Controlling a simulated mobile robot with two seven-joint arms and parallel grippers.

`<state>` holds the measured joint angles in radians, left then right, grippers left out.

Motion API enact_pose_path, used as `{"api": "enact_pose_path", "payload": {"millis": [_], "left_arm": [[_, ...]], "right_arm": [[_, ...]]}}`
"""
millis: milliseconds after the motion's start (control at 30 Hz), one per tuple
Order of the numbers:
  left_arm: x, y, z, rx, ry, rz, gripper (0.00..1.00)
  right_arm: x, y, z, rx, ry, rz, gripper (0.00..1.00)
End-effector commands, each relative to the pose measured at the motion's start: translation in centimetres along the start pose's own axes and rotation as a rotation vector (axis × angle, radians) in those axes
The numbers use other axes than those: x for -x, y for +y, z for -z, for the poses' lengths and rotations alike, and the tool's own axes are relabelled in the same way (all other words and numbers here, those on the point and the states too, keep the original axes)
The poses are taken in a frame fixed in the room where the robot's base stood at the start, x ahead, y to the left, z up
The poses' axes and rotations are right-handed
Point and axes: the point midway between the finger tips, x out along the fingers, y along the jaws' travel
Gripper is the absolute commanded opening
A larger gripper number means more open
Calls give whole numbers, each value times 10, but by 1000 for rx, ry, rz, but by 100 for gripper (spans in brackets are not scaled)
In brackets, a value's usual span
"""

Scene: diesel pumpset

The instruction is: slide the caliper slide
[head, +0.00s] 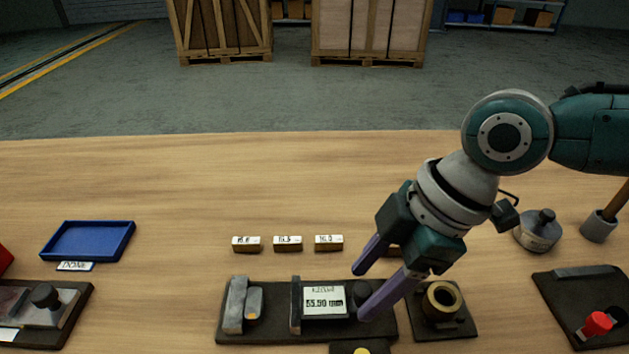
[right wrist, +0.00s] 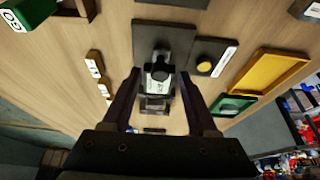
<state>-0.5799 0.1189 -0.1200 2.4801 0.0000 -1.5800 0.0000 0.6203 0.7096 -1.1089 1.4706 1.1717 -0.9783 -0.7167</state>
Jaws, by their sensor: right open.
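The caliper lies on a dark base plate (head: 275,333) at the front middle of the table. Its slide (head: 323,300) carries a display reading about 55.90 mm. A grey fixed jaw (head: 237,305) stands at the left end, apart from the slide. A dark knob at the slide's right side is partly hidden by my right gripper (head: 361,293). That gripper is open, angled down to the left, its purple fingers spread around the knob area. In the right wrist view, the caliper's grey and black parts (right wrist: 158,75) show between the fingers; contact cannot be told. My left gripper is not in view.
Labelled blocks (head: 287,243) stand behind the caliper. A brass ring (head: 442,300) on a dark plate sits close right. A blue tray (head: 88,240) lies left, and a red knob (head: 597,323) sits far right. A yellow button (right wrist: 205,66) is beside the caliper.

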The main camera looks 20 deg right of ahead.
Motion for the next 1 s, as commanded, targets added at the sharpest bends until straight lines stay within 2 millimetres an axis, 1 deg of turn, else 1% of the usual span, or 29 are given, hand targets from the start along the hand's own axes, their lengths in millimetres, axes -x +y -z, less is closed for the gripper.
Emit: {"api": "enact_pose_path", "payload": {"millis": [67,167,400,500,600,733,1000], "left_arm": [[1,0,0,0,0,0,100],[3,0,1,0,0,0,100],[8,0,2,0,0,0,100],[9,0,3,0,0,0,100],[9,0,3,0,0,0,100],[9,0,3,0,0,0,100],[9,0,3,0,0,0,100]], "right_arm": [[3,0,0,-1,0,-1,59],[15,1,0,0,0,-2,59],[64,1,0,2,-1,-4,59],[81,1,0,0,-1,-3,59],[92,0,0,0,0,-1,59],[99,0,0,0,0,-1,59],[99,0,0,0,0,0,59]]}}
